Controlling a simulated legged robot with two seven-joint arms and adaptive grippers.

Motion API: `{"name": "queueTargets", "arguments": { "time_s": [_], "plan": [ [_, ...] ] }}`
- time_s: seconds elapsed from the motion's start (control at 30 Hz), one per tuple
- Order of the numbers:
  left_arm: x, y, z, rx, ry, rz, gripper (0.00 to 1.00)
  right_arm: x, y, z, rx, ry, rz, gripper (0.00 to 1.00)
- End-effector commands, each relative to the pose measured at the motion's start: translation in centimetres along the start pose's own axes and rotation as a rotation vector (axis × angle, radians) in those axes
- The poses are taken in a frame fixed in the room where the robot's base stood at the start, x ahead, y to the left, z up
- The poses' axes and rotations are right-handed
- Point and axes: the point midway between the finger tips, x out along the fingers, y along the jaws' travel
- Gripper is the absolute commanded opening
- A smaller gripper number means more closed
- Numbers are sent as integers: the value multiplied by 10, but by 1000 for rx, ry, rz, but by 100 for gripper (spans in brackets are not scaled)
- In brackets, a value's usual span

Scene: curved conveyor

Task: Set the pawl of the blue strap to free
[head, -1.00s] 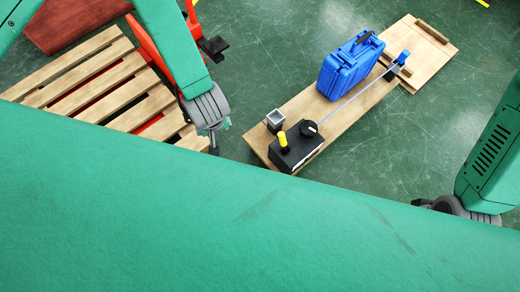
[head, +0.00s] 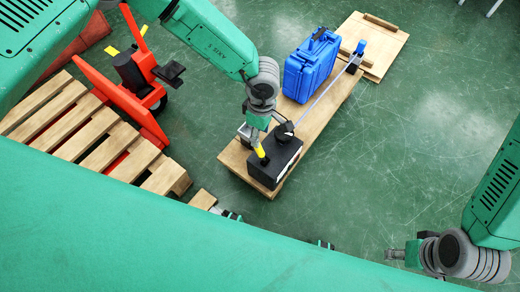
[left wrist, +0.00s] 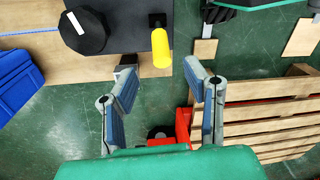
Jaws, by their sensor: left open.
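The blue strap (head: 321,96) runs as a thin taut line from a black knob (head: 284,132) on a black box (head: 274,167), past a blue case. A short yellow handle (head: 261,152) stands on the box beside the knob; it also shows in the left wrist view (left wrist: 161,48). Which part is the pawl is not labelled. My left gripper (head: 253,138) is close above the box at the yellow handle. In the left wrist view its fingers (left wrist: 158,70) are open and empty, with the handle just beyond the tips, between them. My right gripper (head: 408,254) is far off at lower right; its fingers are unclear.
The blue case (head: 309,66) stands on a wooden board (head: 314,122) by the strap. A red pallet jack (head: 118,88) and wooden pallet (head: 85,135) lie left. Green floor right is clear.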

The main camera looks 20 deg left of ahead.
Motion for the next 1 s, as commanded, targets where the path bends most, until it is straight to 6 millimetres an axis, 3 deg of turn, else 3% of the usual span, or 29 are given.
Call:
{"name": "queueTargets", "arguments": {
  "time_s": [0.03,0.1,0.3,0.5,0.77,0.8,0.9,1.0],
  "plan": [
    [16,0,0,0,1,-2,41,9,0,1,0,0,0,40],
    [31,0,0,0,1,-1,41,14,0,1,0,-1,0,40],
    [61,0,-1,0,0,0,41,26,0,2,0,-1,0,40],
    [73,0,0,1,1,2,41,30,0,2,0,-1,0,40],
    [74,0,0,1,1,1,41,30,0,2,0,-1,0,40],
    [74,0,0,1,1,1,38,30,0,2,0,-1,0,40],
    [74,0,0,1,1,1,2,30,0,2,0,-1,0,40],
    [74,0,-1,1,1,1,0,30,0,2,0,-1,0,40]
  ]
}}
